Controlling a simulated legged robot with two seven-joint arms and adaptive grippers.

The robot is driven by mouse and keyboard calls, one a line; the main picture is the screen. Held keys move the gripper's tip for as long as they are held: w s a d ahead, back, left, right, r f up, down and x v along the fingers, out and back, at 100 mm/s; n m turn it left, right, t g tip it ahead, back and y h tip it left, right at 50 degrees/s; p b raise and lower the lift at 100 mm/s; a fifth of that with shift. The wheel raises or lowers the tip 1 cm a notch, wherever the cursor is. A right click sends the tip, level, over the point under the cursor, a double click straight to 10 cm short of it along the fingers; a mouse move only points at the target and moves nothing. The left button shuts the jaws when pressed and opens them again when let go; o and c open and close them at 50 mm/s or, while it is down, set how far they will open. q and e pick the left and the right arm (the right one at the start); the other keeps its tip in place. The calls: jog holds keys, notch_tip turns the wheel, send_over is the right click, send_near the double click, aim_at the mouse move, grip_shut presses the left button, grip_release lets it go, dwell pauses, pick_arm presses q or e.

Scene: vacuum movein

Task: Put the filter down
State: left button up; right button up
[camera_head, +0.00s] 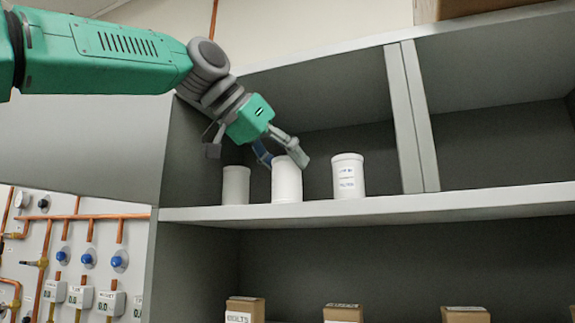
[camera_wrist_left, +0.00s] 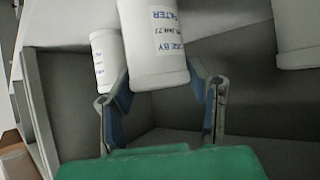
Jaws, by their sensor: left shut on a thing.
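The filter is a white cylindrical canister (camera_head: 287,182) at the middle of three on the upper grey shelf (camera_head: 400,205). My left gripper (camera_head: 278,155) reaches down from the upper left and is shut on it. In the left wrist view the filter (camera_wrist_left: 155,45) sits between the two fingers, with blue lettering reading "FILTER" on its side. Its base is at about shelf level; I cannot tell whether it touches. My right gripper is not in view.
A similar white canister (camera_head: 236,185) stands close on the left and another (camera_head: 348,177) on the right with a small gap. A grey upright divider (camera_head: 413,120) is further right. Small labelled boxes (camera_head: 245,310) stand below.

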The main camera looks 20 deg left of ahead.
pick_arm(q)
jog(key=shift+a, duration=0.5)
jog(key=o, duration=1.3)
jog(key=shift+w+a+f, duration=0.1)
jog(key=shift+w+a, duration=0.05)
jog(key=shift+d, duration=0.3)
jog(key=shift+s+r, duration=0.2)
jog(key=shift+r, duration=0.1)
jog(key=b+v, duration=0.2)
jog(key=v, duration=0.9)
jog(key=shift+s+r, duration=0.1)
jog(key=shift+r, duration=0.05)
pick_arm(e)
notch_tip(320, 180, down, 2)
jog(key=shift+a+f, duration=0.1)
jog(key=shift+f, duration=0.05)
